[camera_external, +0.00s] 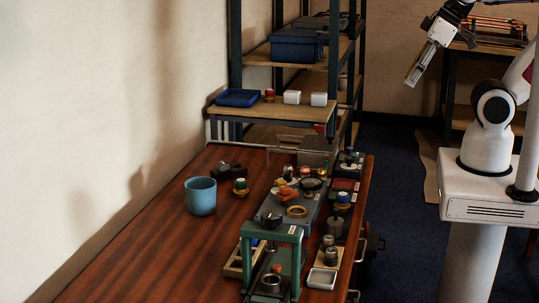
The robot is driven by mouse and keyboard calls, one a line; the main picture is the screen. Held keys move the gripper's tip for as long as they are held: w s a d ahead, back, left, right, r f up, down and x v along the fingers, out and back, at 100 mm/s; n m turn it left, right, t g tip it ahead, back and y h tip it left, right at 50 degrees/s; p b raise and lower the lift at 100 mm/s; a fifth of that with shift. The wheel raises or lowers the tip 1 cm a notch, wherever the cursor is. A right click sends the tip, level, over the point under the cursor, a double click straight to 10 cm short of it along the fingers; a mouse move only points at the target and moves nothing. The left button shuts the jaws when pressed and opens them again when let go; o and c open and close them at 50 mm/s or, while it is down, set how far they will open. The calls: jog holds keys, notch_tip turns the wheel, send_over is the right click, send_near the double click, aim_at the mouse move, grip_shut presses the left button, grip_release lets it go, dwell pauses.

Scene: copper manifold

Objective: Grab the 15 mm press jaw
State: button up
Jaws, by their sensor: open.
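My gripper (411,81) is at the upper right, high above the floor and well to the right of the wooden bench (150,255). It is open, with nothing seen between its fingers. I cannot tell which thing is the 15 mm press jaw; the bench items are small and no size marks can be read. A green press frame (271,230) stands at the front of the bench. Several small grey metal cylinders (335,226) stand to its right. A dark metal piece (229,168) lies near the back wall.
A blue cup (200,196) stands on the left of the bench. A grey tray (310,208) holds a yellow ring (297,211) and other small parts. A shelf rack (270,112) with a blue tray (237,97) rises behind. The bench's left front is clear.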

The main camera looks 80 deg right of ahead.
jog(key=w+a+r+m+t+y, duration=0.1)
jog(key=w+a+t, duration=0.15)
jog(key=w, duration=1.35)
jog(key=w+a+r+m+t+y, duration=0.1)
jog(key=w+a+t, duration=0.15)
jog(key=w, duration=1.45)
jog(key=w+d+f+m+h, duration=0.2)
jog(key=w+d+f+h, duration=0.1)
jog(key=w+f, duration=0.6)
jog(key=w+d+f+m+h, duration=0.2)
jog(key=w+f+h, duration=0.1)
jog(key=w+f, duration=0.6)
jog(key=m+h, duration=0.3)
jog(key=h, duration=0.2)
send_near(229, 169)
jog(key=shift+w+d+r+g, duration=0.15)
jog(key=shift+w+d+r, duration=0.15)
jog(key=shift+w+r, duration=0.35)
jog(key=shift+w+d+r+g, duration=0.15)
jog(key=shift+w+d+r, duration=0.2)
jog(key=shift+w+r, duration=0.25)
jog(key=shift+x, duration=1.3)
